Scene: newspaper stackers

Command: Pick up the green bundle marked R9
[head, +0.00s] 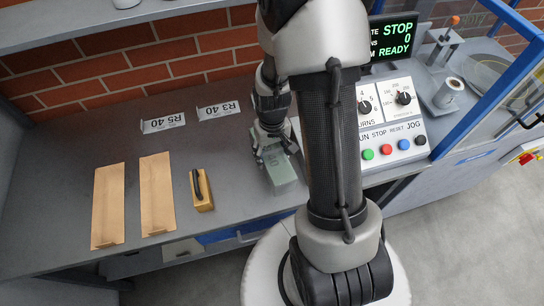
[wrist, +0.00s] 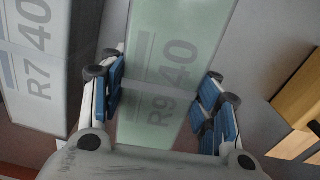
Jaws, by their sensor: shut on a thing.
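The green bundle marked R9 40 (wrist: 175,45) runs between the fingers of my gripper (wrist: 165,100) in the wrist view, with a pale band across it. The blue-padded fingers stand one on each side of it, and my gripper is shut on it. In the head view my gripper (head: 268,148) points down over the bundle (head: 283,176) on the grey bench. My arm hides part of the bundle's right side there. I cannot tell whether the bundle is clear of the bench.
A grey bundle marked R7 40 (wrist: 35,60) lies close on the left. Two brown sheets (head: 108,205) and a wooden block with a black handle (head: 201,190) lie left. A control panel (head: 393,125) stands right.

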